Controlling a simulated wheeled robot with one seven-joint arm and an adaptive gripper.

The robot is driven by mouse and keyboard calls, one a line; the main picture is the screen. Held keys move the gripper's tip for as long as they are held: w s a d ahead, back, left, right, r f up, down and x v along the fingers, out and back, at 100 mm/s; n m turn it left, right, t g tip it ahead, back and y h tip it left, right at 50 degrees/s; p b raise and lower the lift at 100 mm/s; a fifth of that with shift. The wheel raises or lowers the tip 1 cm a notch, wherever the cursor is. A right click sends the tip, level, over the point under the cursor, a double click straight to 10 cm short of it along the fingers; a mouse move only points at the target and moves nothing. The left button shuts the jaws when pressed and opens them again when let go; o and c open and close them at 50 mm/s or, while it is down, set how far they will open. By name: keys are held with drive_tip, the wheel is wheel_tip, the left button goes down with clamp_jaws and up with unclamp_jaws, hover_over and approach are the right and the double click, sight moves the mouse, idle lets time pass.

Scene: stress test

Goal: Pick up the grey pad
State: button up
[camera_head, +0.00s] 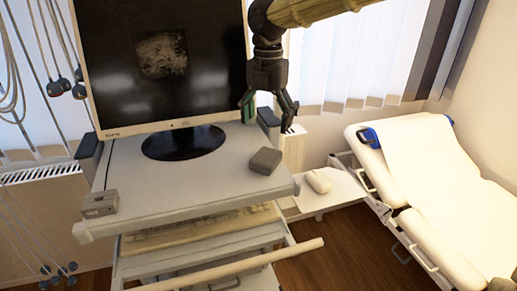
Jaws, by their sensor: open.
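The grey pad (264,160) is a small dark grey block with rounded edges. It lies on the right part of the cart's light grey top (220,187), near the right edge. My gripper (268,112) hangs down from the upper right, its fingers spread and empty. It shows above and slightly behind the pad in the picture, beside the monitor's right edge, apart from the pad. The pad is fully in view.
A monitor (160,50) on a round black base (183,143) stands at the cart's back. A small grey box (100,204) sits at the front left corner. A white mouse-like object (318,182) lies on a side shelf. An examination bed (440,190) stands at right.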

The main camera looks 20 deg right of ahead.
sight(266, 156)
drive_tip(key=s+f, duration=0.1)
drive_tip(key=s, duration=0.1)
drive_tip(key=s+f+p, duration=0.1)
drive_tip(key=s+f, duration=0.1)
drive_tip(key=w+f+p, duration=0.1)
drive_tip(key=w+f, duration=0.2)
drive_tip(key=shift+w+a+f, duration=0.1)
drive_tip(key=shift+a+f, duration=0.05)
drive_tip(key=shift+f, duration=0.05)
drive_tip(key=shift+s+f+p, duration=0.7)
drive_tip(key=shift+s+f, duration=0.2)
drive_tip(key=shift+f, duration=0.2)
drive_tip(key=shift+a+f, duration=0.1)
drive_tip(key=shift+f, duration=0.15)
drive_tip(key=shift+w+f, duration=0.45)
drive_tip(key=shift+w, duration=0.05)
drive_tip(key=shift+s+r, duration=0.25)
drive_tip(key=shift+s, duration=0.05)
drive_tip(key=c, duration=0.6)
drive_tip(key=shift+f, duration=0.1)
drive_tip(key=c, duration=0.4)
drive_tip(key=shift+w, duration=0.1)
